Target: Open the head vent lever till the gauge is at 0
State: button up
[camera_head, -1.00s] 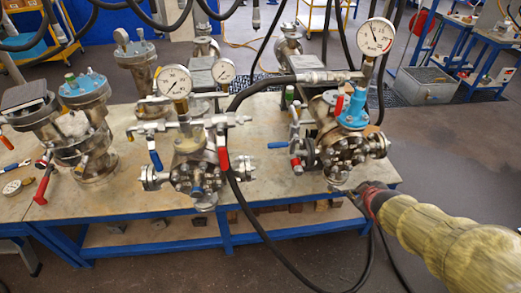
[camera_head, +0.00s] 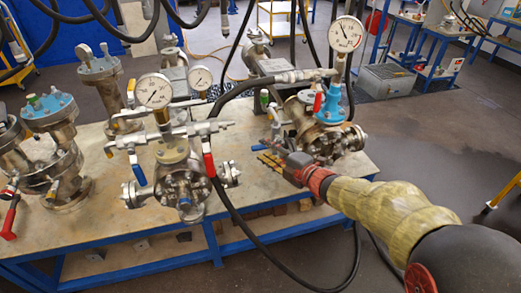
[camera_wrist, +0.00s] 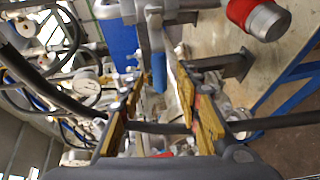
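My gripper (camera_head: 270,160) is open at the left front of the right-hand flanged vessel (camera_head: 325,143). Its yellow-padded fingers stand apart in the wrist view (camera_wrist: 160,108). A blue lever (camera_head: 258,147) sticks out left from that vessel's side valve, close by the fingertips. In the wrist view a blue lever (camera_wrist: 158,72) lies between the finger lines; whether it is inside the grip I cannot tell. A red lever (camera_head: 317,103) stands upright by the vessel's blue head (camera_head: 332,104). The gauge (camera_head: 346,34) above has its needle up and left; the reading is too small to tell.
The middle vessel has two gauges (camera_head: 153,90), a red lever (camera_head: 208,166) and a blue lever (camera_head: 138,174). A black hose (camera_head: 232,210) hangs over the front edge of the bench (camera_head: 105,225). Another blue-topped vessel (camera_head: 50,110) stands at left.

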aim_at(261, 147)
jog(key=shift+b+x, duration=0.35)
jog(key=shift+x, duration=1.35)
jog(key=shift+c, duration=0.5)
jog(key=c, duration=0.8)
